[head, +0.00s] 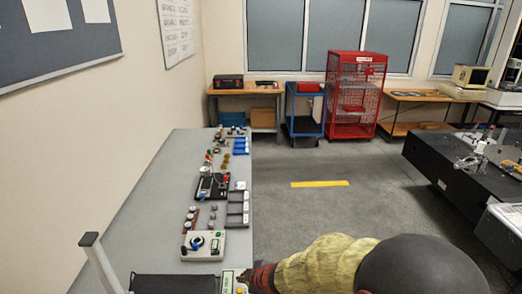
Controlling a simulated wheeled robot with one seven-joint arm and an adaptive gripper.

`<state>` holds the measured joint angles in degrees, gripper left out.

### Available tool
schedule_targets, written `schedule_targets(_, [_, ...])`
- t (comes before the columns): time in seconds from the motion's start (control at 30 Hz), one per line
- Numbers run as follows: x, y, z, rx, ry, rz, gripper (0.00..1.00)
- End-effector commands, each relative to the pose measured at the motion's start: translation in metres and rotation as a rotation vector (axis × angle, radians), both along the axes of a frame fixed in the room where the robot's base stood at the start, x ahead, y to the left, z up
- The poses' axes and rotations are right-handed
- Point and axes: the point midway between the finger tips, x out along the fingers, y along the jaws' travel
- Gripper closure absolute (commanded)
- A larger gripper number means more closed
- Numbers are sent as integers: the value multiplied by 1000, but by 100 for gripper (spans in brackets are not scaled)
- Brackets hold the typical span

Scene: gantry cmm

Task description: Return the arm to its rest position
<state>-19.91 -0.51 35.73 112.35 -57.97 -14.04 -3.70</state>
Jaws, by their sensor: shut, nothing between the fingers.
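My arm reaches in from the bottom right, with a dark rounded link and a yellow sleeve. It runs left to my gripper (260,278), which is dark and reddish and small in view. My gripper is at the right edge of the long grey bench (150,205), next to a small label plate with a yellow button. It is shut, and I see nothing held in it. The fingertips are partly hidden and hard to make out.
On the bench are a control box (204,246), grey trays (238,208), a black device (213,186) and blue bins (240,146). A grey upright handle (100,262) stands front left. A red cage (356,95) and blue cart (304,108) stand behind. The floor (310,220) is clear.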

Motion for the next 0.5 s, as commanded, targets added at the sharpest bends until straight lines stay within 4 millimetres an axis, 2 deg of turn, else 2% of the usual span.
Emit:
schedule_targets(0.03, [-5,-18,-12,-35,38,-63,100])
schedule_targets(0.1, [-14,-48,-21,-89,94,-180,100])
schedule_targets(0.17, [-24,-75,-17,-126,136,-294,100])
schedule_targets(0.3, [-59,-139,16,-165,232,-577,100])
schedule_targets(0.37, [-78,-162,34,-162,275,-691,100])
schedule_targets(0.5, [-134,-202,76,-115,380,-926,100])
